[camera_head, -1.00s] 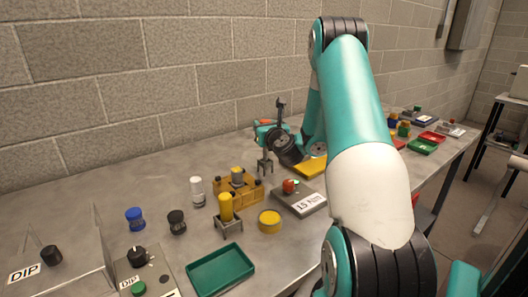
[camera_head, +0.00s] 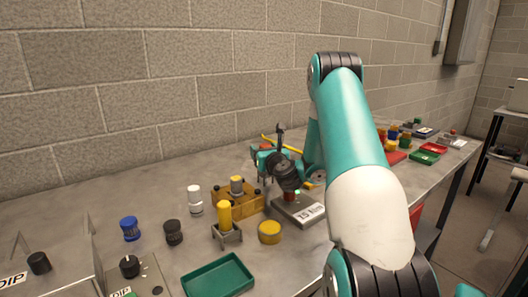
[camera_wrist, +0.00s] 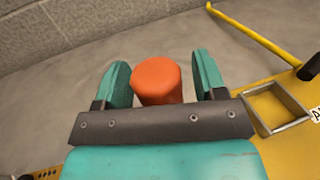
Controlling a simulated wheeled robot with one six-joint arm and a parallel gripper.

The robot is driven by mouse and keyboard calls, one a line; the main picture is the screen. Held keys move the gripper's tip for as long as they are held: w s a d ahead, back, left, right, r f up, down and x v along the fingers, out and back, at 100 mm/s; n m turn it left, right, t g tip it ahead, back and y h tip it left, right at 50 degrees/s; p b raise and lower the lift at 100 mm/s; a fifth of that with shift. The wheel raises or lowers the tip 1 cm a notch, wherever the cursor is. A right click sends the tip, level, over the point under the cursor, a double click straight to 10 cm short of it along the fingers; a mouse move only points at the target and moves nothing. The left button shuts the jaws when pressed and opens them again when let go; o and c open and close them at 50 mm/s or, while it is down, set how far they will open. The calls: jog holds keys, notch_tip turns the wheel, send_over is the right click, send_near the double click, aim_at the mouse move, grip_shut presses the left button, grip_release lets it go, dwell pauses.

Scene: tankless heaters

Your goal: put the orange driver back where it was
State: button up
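The orange driver (camera_wrist: 157,82) shows in the wrist view as a thick orange handle between the two teal fingers of my gripper (camera_wrist: 160,85). In the head view my gripper (camera_head: 264,153) is low over the back of the bench, left of the yellow rack; the driver is hardly visible there. The yellow rack (camera_wrist: 290,140) lies right of the fingers in the wrist view, with an empty-looking square holder (camera_wrist: 275,107) and a yellow bar.
A grey box labelled 15 (camera_head: 298,211) with a red knob stands just in front of my gripper. A yellow block (camera_head: 250,204), yellow disc (camera_head: 269,232), white bottle (camera_head: 194,198) and green tray (camera_head: 218,276) are nearer. The wall (camera_head: 150,90) is close behind.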

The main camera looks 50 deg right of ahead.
jog(key=shift+r, duration=0.15)
jog(key=shift+s+a+f+b, duration=0.15)
jog(key=shift+s+f+b, duration=0.1)
jog(key=shift+s+b, duration=0.35)
jog(key=b+v, duration=1)
jog(key=b, duration=0.2)
jog(key=shift+s+a+r, duration=0.25)
jog(key=shift+s+r, duration=0.05)
jog(key=shift+s, duration=0.05)
jog(key=shift+r, duration=0.1)
